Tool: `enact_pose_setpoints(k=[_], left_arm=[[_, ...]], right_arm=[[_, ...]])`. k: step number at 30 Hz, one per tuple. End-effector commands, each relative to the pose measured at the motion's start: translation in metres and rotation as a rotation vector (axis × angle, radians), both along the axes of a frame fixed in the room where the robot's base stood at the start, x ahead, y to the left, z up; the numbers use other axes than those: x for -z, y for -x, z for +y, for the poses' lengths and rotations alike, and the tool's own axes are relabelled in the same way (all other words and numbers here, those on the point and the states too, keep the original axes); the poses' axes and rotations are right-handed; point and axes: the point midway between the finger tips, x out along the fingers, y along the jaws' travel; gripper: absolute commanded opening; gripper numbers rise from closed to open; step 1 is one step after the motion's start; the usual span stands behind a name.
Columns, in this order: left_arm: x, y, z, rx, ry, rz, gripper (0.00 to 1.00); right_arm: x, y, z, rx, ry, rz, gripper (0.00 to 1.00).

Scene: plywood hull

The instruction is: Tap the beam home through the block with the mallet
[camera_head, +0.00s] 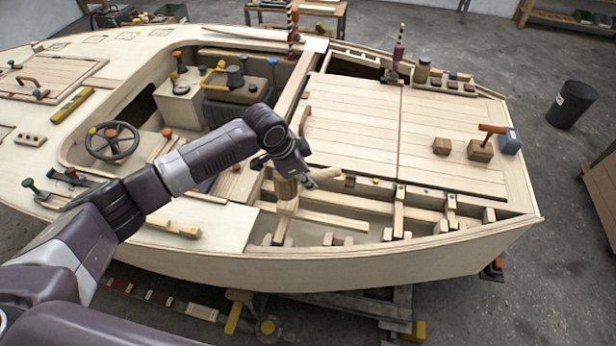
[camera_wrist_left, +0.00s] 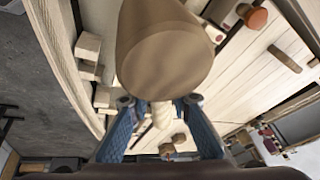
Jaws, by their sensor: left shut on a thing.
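My left gripper (camera_head: 284,166) is over the open bay of the hull, shut on a wooden mallet. The mallet's round, light-brown head (camera_wrist_left: 165,48) fills the upper middle of the left wrist view. Its pale handle (camera_wrist_left: 160,115) lies between my two blue fingers. In the head view the mallet head (camera_head: 286,188) shows just under the gripper. A long pale beam (camera_head: 325,219) lies lengthwise in the bay, partly behind the mallet. Small wooden blocks (camera_head: 398,211) stand along it. I cannot tell which block the beam passes through or how far. My right gripper is not in view.
Plank hatch panels (camera_head: 350,120) cover the deck behind the bay. A block with an orange-handled tool (camera_head: 481,150) and a blue box (camera_head: 509,143) sit at the right. The cockpit with a steering wheel (camera_head: 111,141) is left. The hull's near edge (camera_head: 400,247) borders the bay.

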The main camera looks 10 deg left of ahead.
Motion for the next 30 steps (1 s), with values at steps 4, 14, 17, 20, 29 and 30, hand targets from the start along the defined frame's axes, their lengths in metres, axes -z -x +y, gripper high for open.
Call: enact_pose_setpoints(k=[4,14,17,20,29,30], left_arm=[[-0.003,-0.001,-0.001,0.0,0.002,-0.002,0.0],[0.003,0.0,-0.001,0.0,0.001,-0.002,0.0],[0.022,0.0,-0.001,0.001,0.001,0.0,0.0],[0.05,0.0,-0.001,-0.001,0.001,0.001,0.0],[0.023,-0.001,0.0,0.0,0.001,-0.002,0.0],[0.017,-0.001,0.0,0.001,0.001,-0.002,0.0]], right_arm=[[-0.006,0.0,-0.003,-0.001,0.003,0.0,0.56],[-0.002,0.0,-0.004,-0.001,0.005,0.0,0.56],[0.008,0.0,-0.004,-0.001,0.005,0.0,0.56],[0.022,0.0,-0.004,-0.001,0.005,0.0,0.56],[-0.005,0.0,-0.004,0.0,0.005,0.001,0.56],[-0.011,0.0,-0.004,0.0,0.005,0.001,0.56]])
